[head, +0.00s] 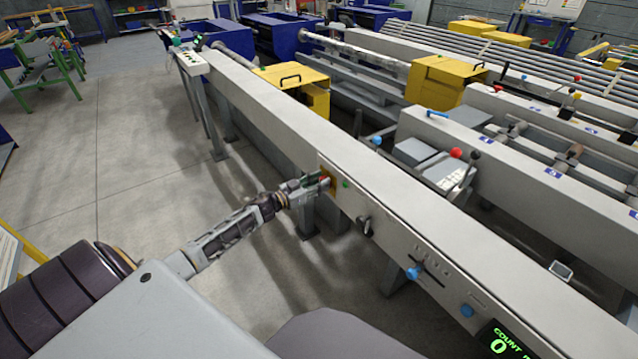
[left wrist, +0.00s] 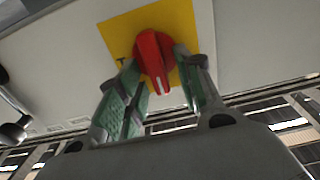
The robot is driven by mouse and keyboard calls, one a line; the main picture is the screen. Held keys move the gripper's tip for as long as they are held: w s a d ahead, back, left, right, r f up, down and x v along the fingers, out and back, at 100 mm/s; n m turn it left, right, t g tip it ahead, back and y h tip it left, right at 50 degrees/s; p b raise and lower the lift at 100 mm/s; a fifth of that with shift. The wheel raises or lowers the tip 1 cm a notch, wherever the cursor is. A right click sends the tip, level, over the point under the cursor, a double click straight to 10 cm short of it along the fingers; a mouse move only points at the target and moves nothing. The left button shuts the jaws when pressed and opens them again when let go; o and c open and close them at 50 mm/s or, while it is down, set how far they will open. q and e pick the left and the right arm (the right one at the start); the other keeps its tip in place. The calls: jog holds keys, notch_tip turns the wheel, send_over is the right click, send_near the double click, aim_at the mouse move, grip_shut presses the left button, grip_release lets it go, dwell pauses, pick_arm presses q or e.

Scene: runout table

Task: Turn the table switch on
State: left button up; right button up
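The table switch is a red rotary knob (left wrist: 153,55) on a yellow plate (left wrist: 118,35), fixed to the side of the long grey runout table (head: 262,100). Its white mark points down toward my gripper in the left wrist view. My left gripper (left wrist: 160,85) has its green-padded fingers on either side of the knob, with some gap seeming to show between them and it. In the head view, my left gripper (head: 322,181) is at the yellow plate and mostly hides the knob. My right gripper is not in view.
Right of the switch, the table side carries a small green button (head: 346,184), a dark handle (head: 364,226), a blue slider knob (head: 413,273) and a green-lit counter (head: 503,343) reading 0. Open floor (head: 130,170) lies left of the table.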

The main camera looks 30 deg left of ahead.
pick_arm(q)
jog(key=shift+c, duration=0.3)
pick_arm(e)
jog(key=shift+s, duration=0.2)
pick_arm(q)
grip_shut()
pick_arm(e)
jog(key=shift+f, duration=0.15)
